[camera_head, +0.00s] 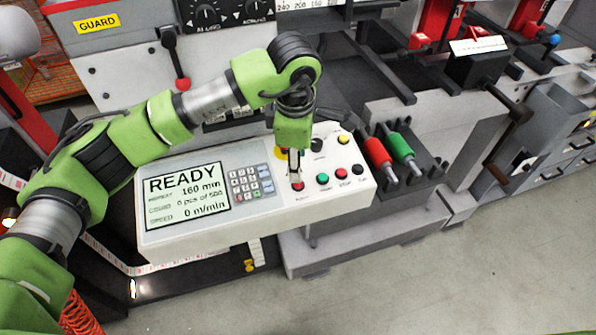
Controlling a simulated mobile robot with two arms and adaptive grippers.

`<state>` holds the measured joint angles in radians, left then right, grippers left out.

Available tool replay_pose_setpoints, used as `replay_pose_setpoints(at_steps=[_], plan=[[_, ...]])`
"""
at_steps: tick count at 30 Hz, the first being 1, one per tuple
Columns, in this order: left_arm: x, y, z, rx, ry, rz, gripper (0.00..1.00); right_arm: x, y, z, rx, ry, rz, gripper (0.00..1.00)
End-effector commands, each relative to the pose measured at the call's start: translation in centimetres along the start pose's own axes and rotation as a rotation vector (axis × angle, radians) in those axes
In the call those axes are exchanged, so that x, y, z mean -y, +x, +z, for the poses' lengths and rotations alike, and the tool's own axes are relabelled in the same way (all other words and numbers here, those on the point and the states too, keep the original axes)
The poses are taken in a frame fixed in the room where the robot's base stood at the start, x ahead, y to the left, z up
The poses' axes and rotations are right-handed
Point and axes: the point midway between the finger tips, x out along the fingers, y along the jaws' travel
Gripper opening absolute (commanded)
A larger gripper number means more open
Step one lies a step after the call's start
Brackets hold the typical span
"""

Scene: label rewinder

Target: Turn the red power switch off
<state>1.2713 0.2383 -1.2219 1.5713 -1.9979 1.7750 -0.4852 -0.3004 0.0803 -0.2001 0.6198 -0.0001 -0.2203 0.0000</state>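A grey-white control panel (255,238) carries a "READY" display (187,195), a keypad (250,184) and several coloured buttons. My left gripper (296,178) points down over the panel, with its fingertips at or just above a red control (298,187) at the left end of the front button row. The fingers look narrow and close together; whether they are shut, or touch the control, I cannot tell. Another red button (341,172) is farther right, past a green button (323,178). The small labels are too blurred to read, so which red control is the power switch is unclear. My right gripper is not in view.
A black knob (317,145) and a yellow button (344,140) sit at the panel's back. A yellow part (280,153) is partly hidden behind my gripper. Red (378,153) and green (400,147) handles stand right of the panel. A red-knobbed lever (182,84) hangs behind my arm.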

Motion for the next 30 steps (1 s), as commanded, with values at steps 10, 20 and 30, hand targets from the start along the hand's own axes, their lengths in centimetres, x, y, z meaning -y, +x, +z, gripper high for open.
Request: replay_pose_setpoints(at_steps=[10,20,30], plan=[[0.0,5.9,0.1,0.002,-0.001,-0.002,0.39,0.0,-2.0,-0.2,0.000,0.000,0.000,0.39],[0.0,7.2,0.1,0.002,0.000,0.001,0.39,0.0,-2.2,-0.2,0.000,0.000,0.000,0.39],[0.0,7.1,0.1,0.002,0.000,0.001,0.01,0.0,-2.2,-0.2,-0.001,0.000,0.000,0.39]])
